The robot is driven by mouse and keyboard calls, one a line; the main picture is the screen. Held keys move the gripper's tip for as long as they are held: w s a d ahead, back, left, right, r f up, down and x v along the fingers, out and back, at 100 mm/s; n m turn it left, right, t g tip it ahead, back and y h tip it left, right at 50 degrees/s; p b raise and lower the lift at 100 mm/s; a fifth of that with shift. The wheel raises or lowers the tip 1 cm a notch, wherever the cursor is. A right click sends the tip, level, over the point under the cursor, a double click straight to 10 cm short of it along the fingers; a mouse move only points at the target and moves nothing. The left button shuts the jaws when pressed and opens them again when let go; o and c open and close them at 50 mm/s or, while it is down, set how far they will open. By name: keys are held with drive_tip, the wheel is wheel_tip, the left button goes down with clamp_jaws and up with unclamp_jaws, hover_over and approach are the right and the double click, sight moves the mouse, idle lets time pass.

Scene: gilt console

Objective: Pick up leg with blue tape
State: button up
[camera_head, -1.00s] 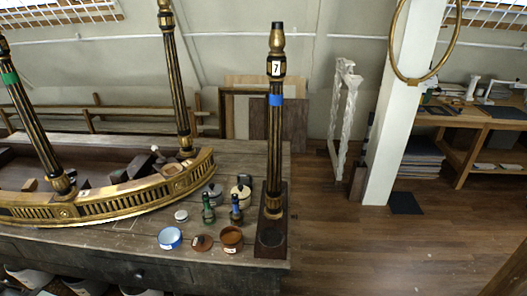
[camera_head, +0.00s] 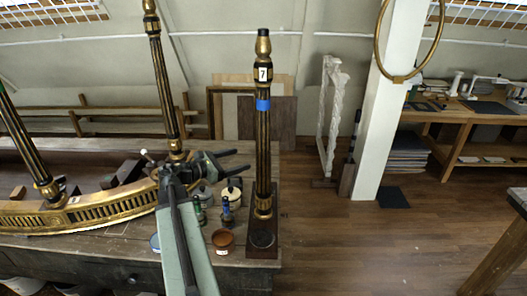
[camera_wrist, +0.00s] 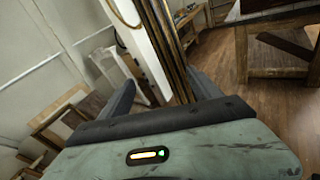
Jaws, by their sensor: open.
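The leg with blue tape (camera_head: 262,150) is a black and gilt fluted post with a white "7" label and a blue band. It stands upright on a dark wooden base (camera_head: 268,242) at the right end of the workbench. My gripper (camera_head: 242,160) is open and empty, just left of the leg, fingers pointing right towards it below the tape. In the wrist view the leg's dark shaft (camera_wrist: 170,45) rises between and beyond the fingers of my gripper (camera_wrist: 165,85). The tape cannot be made out there.
The gilt console frame (camera_head: 95,213) with other legs lies on the bench, left of my arm. Small bottles (camera_head: 226,210) and a brown pot (camera_head: 222,238) stand close by the leg's base. A white post (camera_head: 382,120) stands behind.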

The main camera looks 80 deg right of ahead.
sight(257, 149)
drive_tip(key=shift+n+g, duration=0.5)
drive_tip(key=shift+g, duration=0.4)
drive_tip(key=s+r, duration=0.1)
drive_tip(key=s, duration=0.1)
drive_tip(key=s+d+r, duration=0.1)
drive_tip(key=s+r, duration=0.1)
drive_tip(key=s, duration=0.1)
drive_tip(key=shift+s+d+r, duration=0.2)
drive_tip(key=shift+s+d, duration=0.1)
drive_tip(key=shift+d, duration=0.1)
drive_tip(key=x, duration=0.7)
drive_tip(key=shift+s+d, duration=0.2)
drive_tip(key=shift+d, duration=0.1)
drive_tip(key=shift+r, duration=0.1)
clamp_jaws()
wheel_tip(257, 149, up, 10)
drive_tip(key=p, duration=1)
wheel_tip(257, 149, up, 5)
drive_tip(key=p, duration=0.5)
